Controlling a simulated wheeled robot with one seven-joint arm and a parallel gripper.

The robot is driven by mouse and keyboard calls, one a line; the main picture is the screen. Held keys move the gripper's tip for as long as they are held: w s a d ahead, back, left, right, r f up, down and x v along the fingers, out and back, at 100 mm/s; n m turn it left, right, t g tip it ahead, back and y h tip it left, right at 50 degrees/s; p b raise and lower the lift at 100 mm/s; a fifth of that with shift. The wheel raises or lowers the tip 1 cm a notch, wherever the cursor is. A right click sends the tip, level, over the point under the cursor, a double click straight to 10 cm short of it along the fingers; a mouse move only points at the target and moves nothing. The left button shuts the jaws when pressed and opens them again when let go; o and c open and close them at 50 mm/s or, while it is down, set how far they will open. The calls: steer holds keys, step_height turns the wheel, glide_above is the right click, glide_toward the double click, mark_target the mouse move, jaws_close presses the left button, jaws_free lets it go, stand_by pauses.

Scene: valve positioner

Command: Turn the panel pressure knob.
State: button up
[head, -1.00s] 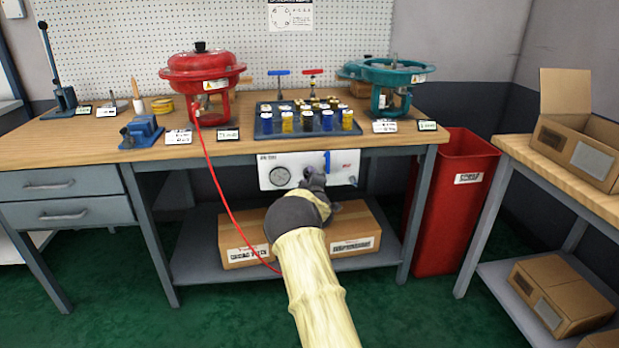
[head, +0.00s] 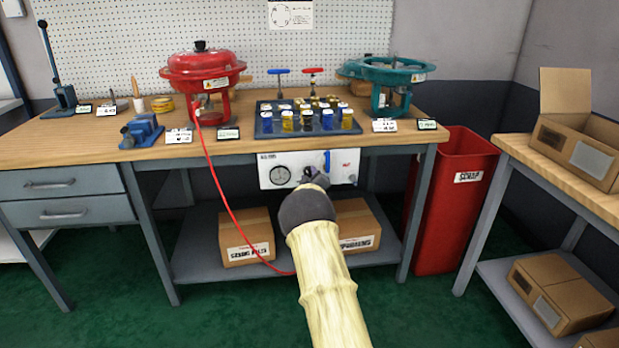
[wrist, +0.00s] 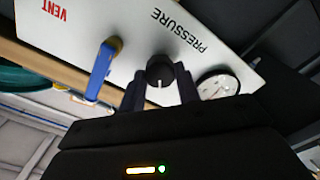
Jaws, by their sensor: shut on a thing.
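The white pressure panel (head: 268,178) hangs under the front edge of the workbench. In the wrist view, the black pressure knob (wrist: 160,71), with a white pointer line, sits under the word PRESSURE. My gripper (wrist: 161,88) has one finger on each side of the knob and is shut on it. In the head view my gripper (head: 316,178) reaches the panel's middle and hides most of the knob. A round gauge (head: 280,175) is left of it in the head view, and it also shows in the wrist view (wrist: 217,84).
A blue valve handle (wrist: 101,70) stands close beside my gripper, near the word VENT. A red hose (head: 222,195) hangs in front of the bench to the left. Boxes (head: 246,235) sit on the shelf below. A red scrap bin (head: 455,205) stands right.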

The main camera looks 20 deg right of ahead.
steer(key=shift+f, duration=0.2)
steer(key=o, duration=1)
steer(key=shift+r, duration=0.1)
steer(key=shift+c, duration=0.2)
steer(key=shift+s, duration=0.1)
steer(key=p+v, duration=0.3)
steer(key=v, duration=1.4)
steer(key=shift+s+r, duration=0.1)
steer(key=shift+s, duration=0.05)
